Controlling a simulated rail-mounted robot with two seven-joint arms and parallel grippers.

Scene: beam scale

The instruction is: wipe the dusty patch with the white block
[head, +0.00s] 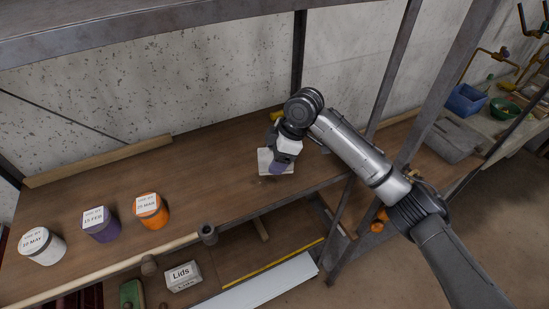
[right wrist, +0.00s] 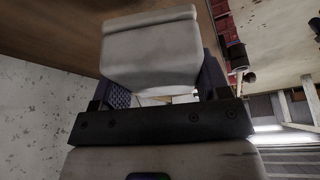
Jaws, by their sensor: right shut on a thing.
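In the right wrist view, a grey-white shape fills the centre between dark pads, and a bright sliver (right wrist: 182,99) shows in the gap. I cannot tell whether the gripper's load touches the shelf. My left gripper is not in view.
On the shelf's left stand a white jar (head: 44,250), a purple jar (head: 101,228) and an orange jar (head: 152,215). A wooden strip (head: 100,162) lies along the wall. A Lids box (head: 183,277) sits below. Metal posts stand right of the gripper. The shelf between jars and gripper is clear.

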